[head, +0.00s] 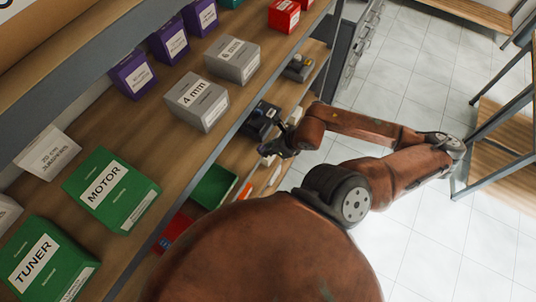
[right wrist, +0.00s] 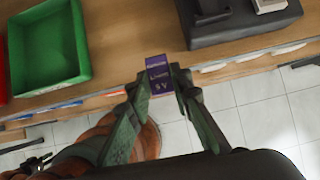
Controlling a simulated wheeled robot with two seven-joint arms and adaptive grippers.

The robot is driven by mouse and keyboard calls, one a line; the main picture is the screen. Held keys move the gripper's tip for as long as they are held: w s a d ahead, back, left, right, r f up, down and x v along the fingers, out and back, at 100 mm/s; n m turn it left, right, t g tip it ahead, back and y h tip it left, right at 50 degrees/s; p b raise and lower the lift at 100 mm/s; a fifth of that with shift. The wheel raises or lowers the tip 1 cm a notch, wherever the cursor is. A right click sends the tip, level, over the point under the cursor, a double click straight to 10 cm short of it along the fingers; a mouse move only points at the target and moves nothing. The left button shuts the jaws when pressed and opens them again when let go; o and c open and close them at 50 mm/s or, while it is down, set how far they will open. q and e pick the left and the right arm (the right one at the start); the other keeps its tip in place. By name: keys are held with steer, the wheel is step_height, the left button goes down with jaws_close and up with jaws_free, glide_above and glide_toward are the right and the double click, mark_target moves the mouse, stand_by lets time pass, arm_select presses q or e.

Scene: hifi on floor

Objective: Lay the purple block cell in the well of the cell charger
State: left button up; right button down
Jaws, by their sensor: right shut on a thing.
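My right gripper (right wrist: 158,80) is shut on the purple block cell (right wrist: 158,72), whose labelled face shows between the fingertips in the right wrist view. It holds the cell near the front edge of the lower shelf. In the head view the right gripper (head: 276,146) is beside a dark device, and the cell cannot be made out there. That dark device, which looks like the cell charger (head: 262,118), stands on the lower shelf; it also shows at the upper right of the right wrist view (right wrist: 232,33), apart from the cell. Its well is not clear. My left gripper is not in view.
A green tray (right wrist: 47,50) and a red tray (head: 173,234) sit on the lower shelf. Another dark item (head: 299,68) lies farther along it. The upper shelf (head: 150,115) holds several boxes and overhangs the lower one. Tiled floor (head: 410,100) is open to the right.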

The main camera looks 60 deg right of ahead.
steer(key=w+d+r+p, duration=0.2)
steer(key=p, duration=0.1)
steer(key=w+d+r+p, duration=0.2)
steer(key=w+p, duration=0.1)
steer(key=w+d+r+p, duration=0.3)
steer(key=shift+w, duration=0.1)
steer(key=shift+w+d+f+b, duration=0.2)
steer(key=shift+f+b, duration=0.25)
steer(key=shift+f, duration=0.45)
steer(key=shift+w+d+f+b, duration=0.1)
steer(key=shift+w+f+b, duration=0.15)
steer(key=shift+f+b, duration=0.45)
steer(key=shift+w+d+f+b, duration=0.1)
steer(key=shift+w+f+b, duration=0.15)
steer(key=shift+f, duration=0.85)
steer(key=shift+f, duration=0.4)
steer(key=c, duration=1.7)
jaws_free()
steer(key=shift+o, duration=0.2)
steer(key=shift+r, duration=0.1)
step_height(320, 180, up, 7)
steer(key=p, duration=0.5)
